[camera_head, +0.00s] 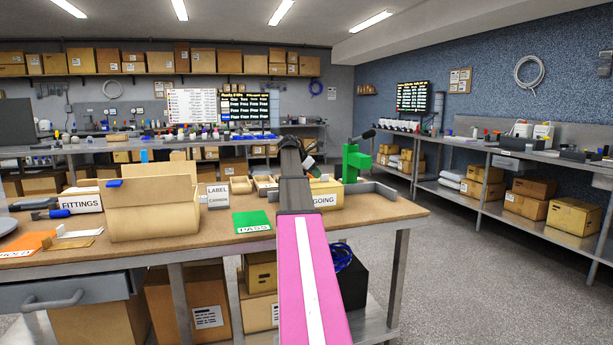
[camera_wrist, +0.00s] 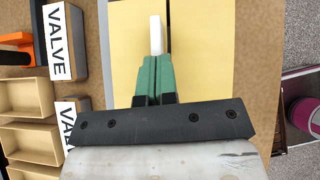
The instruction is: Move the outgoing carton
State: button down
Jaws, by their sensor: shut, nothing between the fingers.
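The outgoing carton (camera_head: 327,194) is pale yellow, with "GOING" readable on its front. It sits on the near bench, and my arm hides its left part. In the wrist view, a flat yellow carton top (camera_wrist: 202,60) with a dark lengthwise line lies beneath my gripper; it appears to be this carton. My gripper (camera_wrist: 153,60) has green fingers closed together, with nothing held between them. A white upright strip (camera_wrist: 156,35) shows just beyond the fingertips; I cannot tell whether it touches them.
A green block-like object (camera_head: 355,162) stands just right of the carton. A label box (camera_head: 217,195), green card (camera_head: 252,221) and large open cardboard box (camera_head: 153,210) lie left. VALVE boxes (camera_wrist: 62,42) and tan trays (camera_wrist: 25,97) flank the carton in the wrist view.

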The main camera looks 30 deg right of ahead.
jog(key=s+d, duration=0.2)
jog(key=d, duration=1.2)
